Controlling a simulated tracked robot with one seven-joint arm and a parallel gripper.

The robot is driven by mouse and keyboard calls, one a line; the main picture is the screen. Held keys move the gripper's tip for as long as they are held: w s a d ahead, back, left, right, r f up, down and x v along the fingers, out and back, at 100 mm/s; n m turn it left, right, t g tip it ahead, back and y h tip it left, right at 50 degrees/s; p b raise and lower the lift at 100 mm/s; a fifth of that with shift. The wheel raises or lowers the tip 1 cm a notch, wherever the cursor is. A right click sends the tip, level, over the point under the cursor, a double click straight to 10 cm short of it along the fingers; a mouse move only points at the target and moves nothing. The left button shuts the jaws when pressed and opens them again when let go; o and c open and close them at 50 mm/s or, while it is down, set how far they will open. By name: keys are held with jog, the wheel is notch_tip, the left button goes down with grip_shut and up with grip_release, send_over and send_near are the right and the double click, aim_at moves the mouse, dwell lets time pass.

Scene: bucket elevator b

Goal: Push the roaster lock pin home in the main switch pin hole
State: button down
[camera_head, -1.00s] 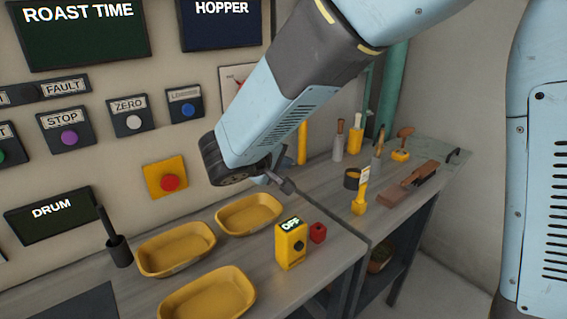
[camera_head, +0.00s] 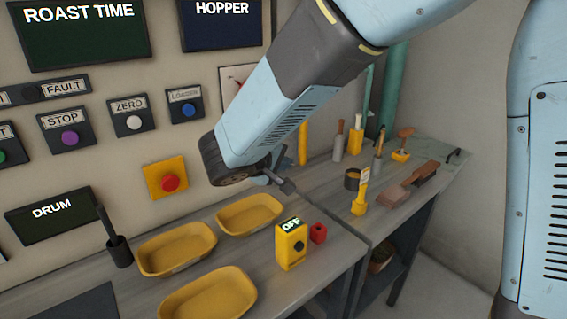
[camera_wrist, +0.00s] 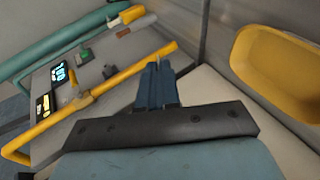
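My gripper (camera_wrist: 158,85) shows in the wrist view as two blue fingers drawn close together, with a thin grey tip at their ends. I see no clear pin between them. In the head view the gripper (camera_head: 279,182) is partly hidden behind my arm's black wrist, above the bench. I cannot make out the lock pin or the pin hole in either view. In the wrist view the fingers point toward a yellow bar (camera_wrist: 125,75).
Handled tools and a brown block (camera_head: 391,199) are at the right. A red button on a yellow plate (camera_head: 168,182) is on the wall.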

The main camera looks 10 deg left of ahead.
jog(key=shift+w+a, duration=1.45)
jog(key=shift+a, duration=0.3)
dwell(0.8)
jog(key=c, duration=1.3)
grip_release()
jog(key=v, duration=1.3)
jog(key=shift+s+a+r, duration=0.1)
jog(key=shift+s+r, duration=0.05)
jog(key=shift+s, duration=0.1)
